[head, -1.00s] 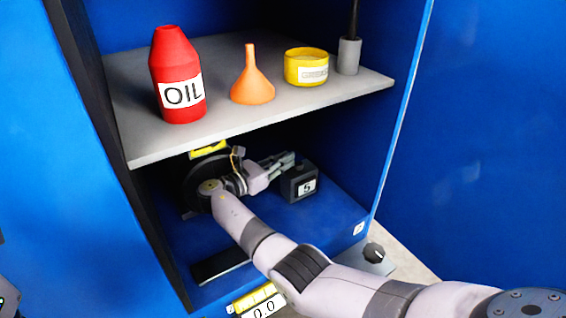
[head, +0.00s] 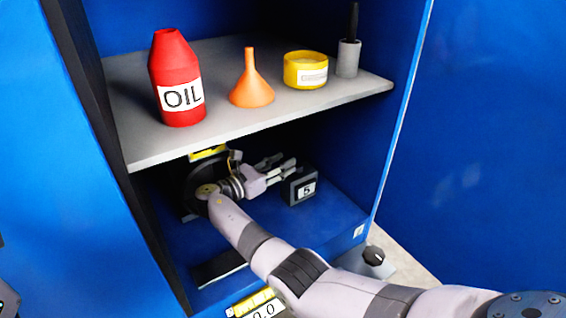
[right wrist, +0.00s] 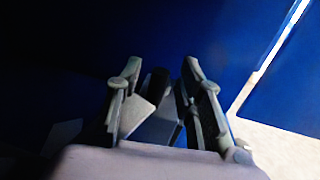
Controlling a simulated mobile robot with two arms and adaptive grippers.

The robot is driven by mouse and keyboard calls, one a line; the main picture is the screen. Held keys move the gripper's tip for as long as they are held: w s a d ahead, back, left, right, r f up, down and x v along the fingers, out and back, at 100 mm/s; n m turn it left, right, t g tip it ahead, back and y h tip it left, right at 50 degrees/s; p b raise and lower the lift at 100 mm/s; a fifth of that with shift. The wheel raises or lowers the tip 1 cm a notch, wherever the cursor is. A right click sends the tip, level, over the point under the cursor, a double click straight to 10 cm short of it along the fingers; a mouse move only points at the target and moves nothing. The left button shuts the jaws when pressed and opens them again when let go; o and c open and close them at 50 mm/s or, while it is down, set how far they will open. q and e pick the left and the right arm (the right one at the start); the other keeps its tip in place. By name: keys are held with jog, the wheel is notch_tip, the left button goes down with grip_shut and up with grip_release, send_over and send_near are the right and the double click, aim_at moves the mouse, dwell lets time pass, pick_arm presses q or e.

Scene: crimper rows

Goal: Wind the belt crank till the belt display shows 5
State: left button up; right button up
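A small dark box display (head: 303,187) showing 5 stands under the shelf, inside the blue cabinet. I take it as the belt display, but no belt label on it is readable. A dark round wheel (head: 192,200) is partly hidden behind my right wrist. My right gripper (head: 279,165) is left of and behind the display box, with its fingers apart. In the right wrist view its fingers (right wrist: 160,68) are open around a dark upright knob (right wrist: 158,82), perhaps the crank's handle, with gaps at both sides. The rest of the crank is hidden.
The grey shelf (head: 140,153) above my arm holds a red oil bottle (head: 180,75), an orange funnel (head: 250,88), a yellow tin (head: 305,70) and a grey pot (head: 348,60). A 0.0 readout (head: 263,309) and a black knob (head: 374,256) are lower down.

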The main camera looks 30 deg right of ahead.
jog(key=v, duration=0.6)
jog(key=shift+a, duration=0.25)
jog(key=shift+f, duration=0.1)
